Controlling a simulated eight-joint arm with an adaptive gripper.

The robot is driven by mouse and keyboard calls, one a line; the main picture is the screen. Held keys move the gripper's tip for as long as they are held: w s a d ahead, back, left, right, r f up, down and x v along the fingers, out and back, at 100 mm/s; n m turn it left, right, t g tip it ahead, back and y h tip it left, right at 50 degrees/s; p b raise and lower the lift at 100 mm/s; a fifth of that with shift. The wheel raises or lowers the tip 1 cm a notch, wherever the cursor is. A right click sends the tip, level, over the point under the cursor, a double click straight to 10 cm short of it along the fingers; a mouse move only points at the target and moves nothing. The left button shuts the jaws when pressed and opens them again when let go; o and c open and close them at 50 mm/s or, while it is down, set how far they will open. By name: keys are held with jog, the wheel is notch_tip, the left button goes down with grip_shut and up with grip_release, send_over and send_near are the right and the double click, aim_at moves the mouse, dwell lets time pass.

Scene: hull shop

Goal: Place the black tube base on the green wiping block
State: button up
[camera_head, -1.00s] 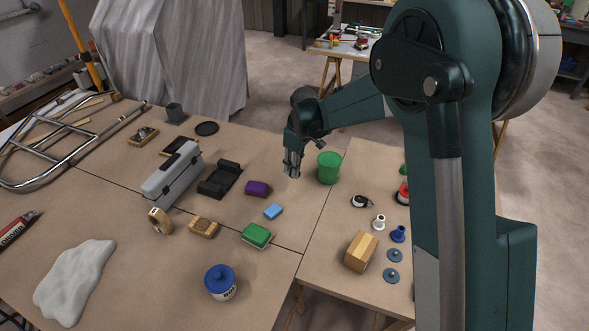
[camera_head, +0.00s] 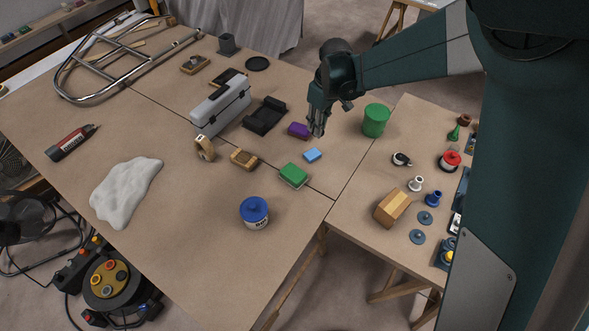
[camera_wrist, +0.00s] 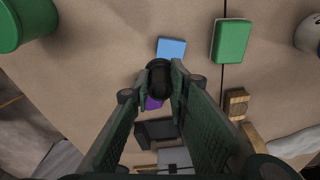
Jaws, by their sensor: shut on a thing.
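My gripper (camera_head: 317,126) is over the table behind the blue block. In the wrist view my gripper (camera_wrist: 160,84) is shut on a small dark round piece, the black tube base (camera_wrist: 159,72). The base is hard to make out in the head view. The green wiping block (camera_head: 293,175) lies flat on the table, in front of the blue block and apart from my gripper. In the wrist view the green wiping block (camera_wrist: 231,41) is at the upper right, with a pale layer along its edge.
A blue block (camera_head: 312,155) and a purple block (camera_head: 299,130) lie close to my gripper. A green cup (camera_head: 376,120) stands to the right. A blue-lidded tub (camera_head: 254,213) stands in front of the green block. A wooden-backed brush (camera_head: 244,158) is left of it.

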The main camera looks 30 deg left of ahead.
notch_tip(320, 180, up, 2)
jog(key=p, duration=0.2)
send_over(293, 172)
jog(key=shift+d+r+m, duration=0.15)
jog(key=shift+m, duration=0.15)
jog(key=shift+f+b, duration=0.6)
jog(key=shift+f, duration=2.55)
jog(key=shift+f, duration=0.15)
jog(key=shift+f, duration=1.75)
jog(key=shift+f+b, duration=0.2)
jog(key=shift+b, duration=0.2)
jog(key=o, duration=0.9)
